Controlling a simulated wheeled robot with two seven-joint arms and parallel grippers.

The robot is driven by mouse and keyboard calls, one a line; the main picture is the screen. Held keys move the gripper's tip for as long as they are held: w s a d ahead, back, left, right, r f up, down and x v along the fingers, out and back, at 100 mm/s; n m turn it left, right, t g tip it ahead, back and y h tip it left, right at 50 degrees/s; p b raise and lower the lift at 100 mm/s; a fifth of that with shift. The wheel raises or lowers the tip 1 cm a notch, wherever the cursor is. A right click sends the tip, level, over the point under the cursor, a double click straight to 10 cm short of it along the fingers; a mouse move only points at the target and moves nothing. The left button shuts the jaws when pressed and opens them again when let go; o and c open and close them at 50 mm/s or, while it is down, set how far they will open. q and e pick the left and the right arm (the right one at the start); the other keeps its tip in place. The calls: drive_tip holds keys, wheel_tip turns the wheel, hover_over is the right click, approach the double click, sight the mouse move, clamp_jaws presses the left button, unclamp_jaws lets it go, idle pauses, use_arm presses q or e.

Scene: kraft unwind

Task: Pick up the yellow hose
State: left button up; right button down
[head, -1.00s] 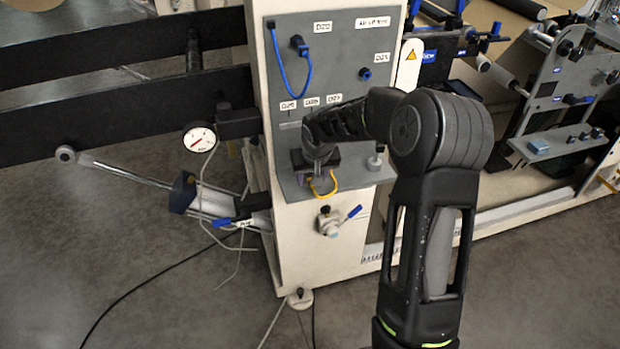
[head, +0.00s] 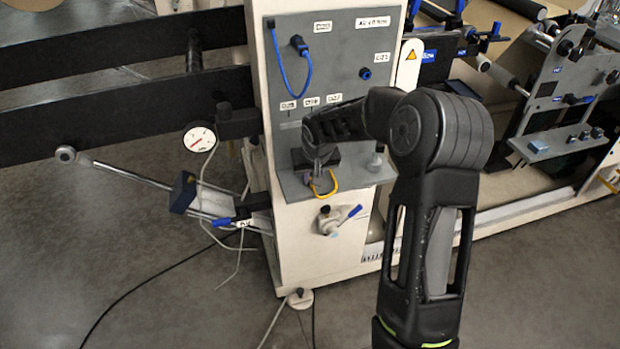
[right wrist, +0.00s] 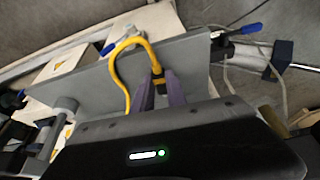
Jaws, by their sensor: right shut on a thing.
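The yellow hose (head: 325,188) hangs as a short loop at the front edge of the grey shelf on the machine panel. It also shows in the right wrist view (right wrist: 116,72), arching over the shelf edge. My right gripper (head: 316,170) is at the shelf, partly hidden by its own wrist in the head view. In the right wrist view its two fingers (right wrist: 159,88) are closed on the dark end fitting of the yellow hose. The far end of the hose runs down behind my gripper body and is hidden. My left gripper is not in view.
A blue hose (head: 278,62) loops on the panel above, near a blue port (head: 365,73). A grey peg (head: 374,162) stands on the shelf (head: 352,178). A blue-handled valve (head: 336,220) sits below. A dial gauge (head: 200,137) is at the left.

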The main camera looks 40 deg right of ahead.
wheel_tip(320, 180, up, 10)
idle(0.7)
idle(0.5)
